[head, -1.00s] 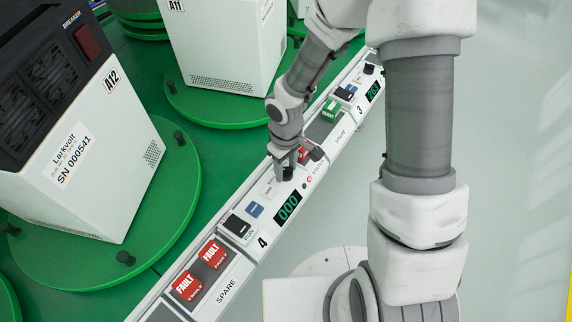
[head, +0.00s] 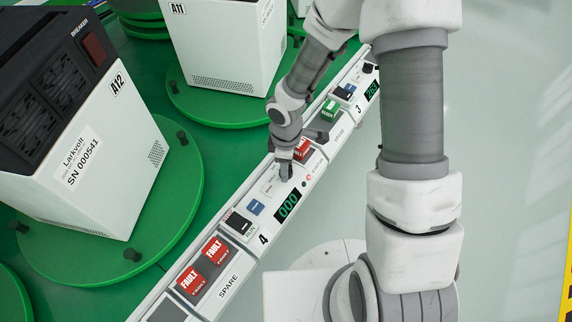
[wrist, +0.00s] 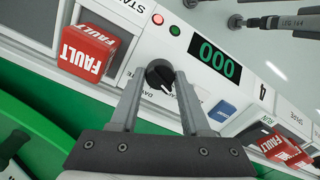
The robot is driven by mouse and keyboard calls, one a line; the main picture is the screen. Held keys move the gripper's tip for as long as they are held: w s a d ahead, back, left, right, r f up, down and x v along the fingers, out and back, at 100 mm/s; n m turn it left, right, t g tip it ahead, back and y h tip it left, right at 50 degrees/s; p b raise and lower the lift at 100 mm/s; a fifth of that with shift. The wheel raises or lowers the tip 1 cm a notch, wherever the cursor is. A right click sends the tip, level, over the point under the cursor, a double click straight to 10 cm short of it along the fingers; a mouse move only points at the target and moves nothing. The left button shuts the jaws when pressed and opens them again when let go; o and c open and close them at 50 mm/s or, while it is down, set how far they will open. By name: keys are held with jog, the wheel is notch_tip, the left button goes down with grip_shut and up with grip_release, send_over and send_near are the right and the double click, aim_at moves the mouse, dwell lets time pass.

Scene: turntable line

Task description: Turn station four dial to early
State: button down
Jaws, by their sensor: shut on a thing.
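The station four dial (wrist: 159,74) is a round black knob on the white panel, seen in the wrist view between the fingertips of my gripper (wrist: 161,82). The fingers are shut on the knob, one on each side. A light mark on the knob points toward the lower right of the wrist view. Lettering around the knob is partly hidden by the fingers, so I cannot tell which setting is marked. In the head view, my gripper (head: 284,172) is down on the station four panel and hides most of the dial. The display (head: 288,205) beside it reads 000.
Red FAULT blocks (wrist: 87,50) sit close to the dial on one side, and a blue button (wrist: 222,111) on the other. A red light (wrist: 158,19) is lit near the display. White cabinet A12 (head: 110,170) stands on a green turntable behind the panel.

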dwell(0.4)
jog(key=shift+c, duration=1.8)
grip_release()
jog(key=shift+r, duration=0.1)
notch_tip(320, 180, up, 17)
jog(key=p, duration=0.5)
jog(key=shift+r+p, duration=0.15)
jog(key=shift+p, duration=0.2)
